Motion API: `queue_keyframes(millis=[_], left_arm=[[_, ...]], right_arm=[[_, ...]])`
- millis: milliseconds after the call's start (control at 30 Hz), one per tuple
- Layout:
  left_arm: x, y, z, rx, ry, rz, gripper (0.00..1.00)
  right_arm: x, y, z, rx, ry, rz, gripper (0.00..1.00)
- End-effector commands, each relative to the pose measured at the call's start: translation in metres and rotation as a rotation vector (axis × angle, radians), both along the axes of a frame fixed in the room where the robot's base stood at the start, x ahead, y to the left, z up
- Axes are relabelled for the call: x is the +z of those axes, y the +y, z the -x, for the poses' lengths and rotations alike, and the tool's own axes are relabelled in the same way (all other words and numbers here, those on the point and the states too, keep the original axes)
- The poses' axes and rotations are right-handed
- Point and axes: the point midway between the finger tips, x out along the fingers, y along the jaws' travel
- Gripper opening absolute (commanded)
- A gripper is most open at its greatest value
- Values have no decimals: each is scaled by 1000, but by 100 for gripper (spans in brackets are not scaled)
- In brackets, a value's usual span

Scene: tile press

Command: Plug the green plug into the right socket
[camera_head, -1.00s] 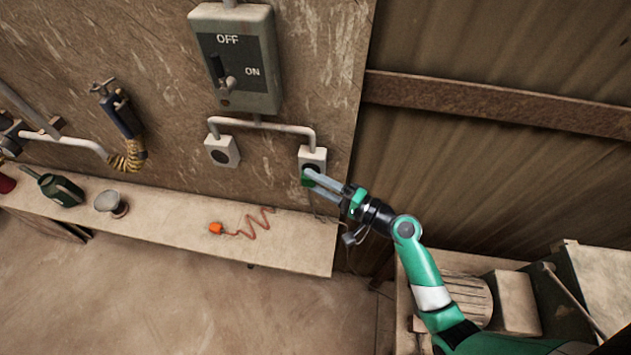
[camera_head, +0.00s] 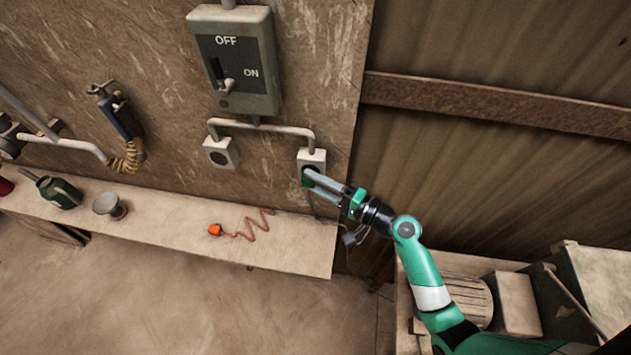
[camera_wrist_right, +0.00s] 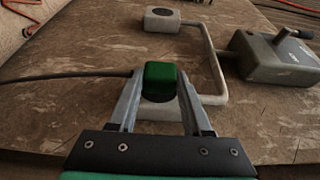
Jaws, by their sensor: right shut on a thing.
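The green plug (camera_head: 306,177) is at the front of the right socket (camera_head: 313,158) on the wall, below the switch box. My right gripper (camera_head: 308,174) is shut on the plug. I cannot tell how deep the plug is in the socket. The left socket (camera_head: 221,153) is empty; it also shows in the right wrist view (camera_wrist_right: 161,19). My left gripper is not in view.
The grey OFF/ON switch box (camera_head: 236,62) is above the sockets, joined by a pipe (camera_head: 262,127).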

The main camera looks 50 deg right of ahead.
Motion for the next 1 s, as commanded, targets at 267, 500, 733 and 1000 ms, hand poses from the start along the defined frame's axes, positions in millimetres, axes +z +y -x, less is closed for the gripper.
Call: queue_keyframes(millis=[267,500,733,1000], left_arm=[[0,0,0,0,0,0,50],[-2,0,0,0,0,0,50],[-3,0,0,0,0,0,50],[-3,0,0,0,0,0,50]], right_arm=[[0,0,0,0,-1,0,0],[0,-3,-2,-1,-1,1,0],[0,-6,-4,-1,-1,1,0],[0,-7,-4,0,-1,0,0]])
